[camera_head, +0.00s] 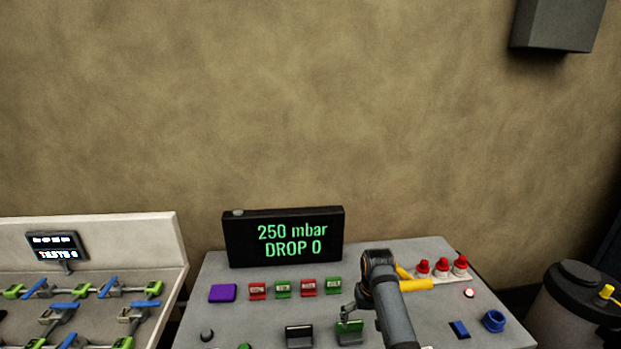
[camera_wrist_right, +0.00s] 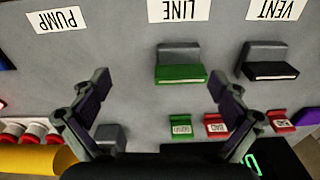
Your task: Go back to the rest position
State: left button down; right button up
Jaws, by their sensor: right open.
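My right gripper (camera_head: 352,312) is over the grey panel, near the green block (camera_head: 349,334). In the right wrist view its two fingers (camera_wrist_right: 160,82) are spread apart with nothing held between them. The green block labelled LINE (camera_wrist_right: 180,72) appears in the gap, beyond the fingertips; I see no contact. A black block labelled VENT (camera_wrist_right: 270,70) is to its right in that view. My left gripper is in neither view.
A clamp bench (camera_head: 110,235) stands left, a dark drum (camera_head: 575,300) right.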

jog(key=shift+t, duration=0.3)
jog(key=s+d+f, duration=0.2)
jog(key=s, duration=0.1)
jog(key=s+d+f, duration=0.1)
jog(key=s+f, duration=0.1)
jog(key=shift+f, duration=0.1)
jog(key=s+d+r+n+t+h, duration=0.1)
jog(key=s+d+r, duration=0.1)
jog(key=s, duration=1)
jog(key=s+d+r+t, duration=0.2)
jog(key=s+d, duration=0.1)
jog(key=s, duration=0.9)
notch_tip(320, 180, down, 28)
jog(key=s+d+g+b, duration=0.1)
jog(key=d+g+b, duration=0.1)
jog(key=b, duration=0.1)
jog(key=s+d+f+g+b, duration=0.1)
jog(key=s+f+b, duration=0.2)
jog(key=s+f, duration=1.6)
notch_tip(320, 180, down, 3)
jog(key=shift+s+d+r+m, duration=0.1)
jog(key=shift+s+d+m, duration=0.1)
jog(key=shift+d+m, duration=0.1)
